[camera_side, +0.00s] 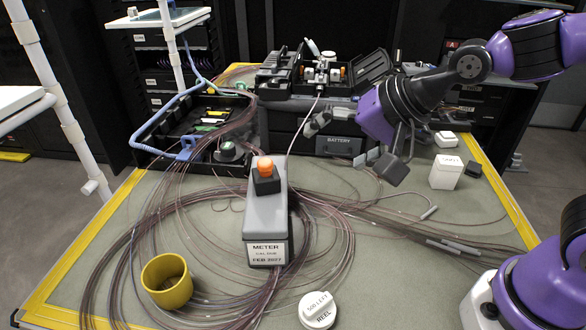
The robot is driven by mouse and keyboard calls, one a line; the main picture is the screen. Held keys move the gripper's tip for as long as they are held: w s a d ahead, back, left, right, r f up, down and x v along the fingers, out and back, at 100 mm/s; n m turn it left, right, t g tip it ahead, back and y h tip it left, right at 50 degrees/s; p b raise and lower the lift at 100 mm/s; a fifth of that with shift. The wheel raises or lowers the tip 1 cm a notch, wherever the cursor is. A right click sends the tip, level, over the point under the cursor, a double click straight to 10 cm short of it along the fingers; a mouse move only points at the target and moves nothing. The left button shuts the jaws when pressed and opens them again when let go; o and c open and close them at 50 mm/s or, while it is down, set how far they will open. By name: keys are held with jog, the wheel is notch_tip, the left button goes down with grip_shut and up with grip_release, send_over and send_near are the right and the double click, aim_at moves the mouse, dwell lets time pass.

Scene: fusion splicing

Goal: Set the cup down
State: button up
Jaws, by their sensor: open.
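A yellow cup (167,281) stands at the front left of the table, its open top facing up, close to the coiled fibres. My gripper (347,142) is open, held above the back middle of the table in front of the splicer. It is well apart from the cup, up and to the right of it. No cup is seen between its fingers.
A grey meter (266,218) with an orange-topped block stands mid-table. Loose fibre coils (130,235) spread around it. A white reel cap (318,309) lies in front. A white box (445,172) stands right. The splicer (322,75) and a tool tray (200,135) fill the back.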

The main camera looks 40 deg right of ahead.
jog(key=s+d+n+g+h, duration=0.2)
jog(key=s+d+n, duration=0.6)
jog(key=s+d, duration=0.1)
jog(key=shift+s+r+n+h, duration=0.25)
jog(key=shift+s+n+h, duration=0.1)
jog(key=shift+n+h, duration=0.05)
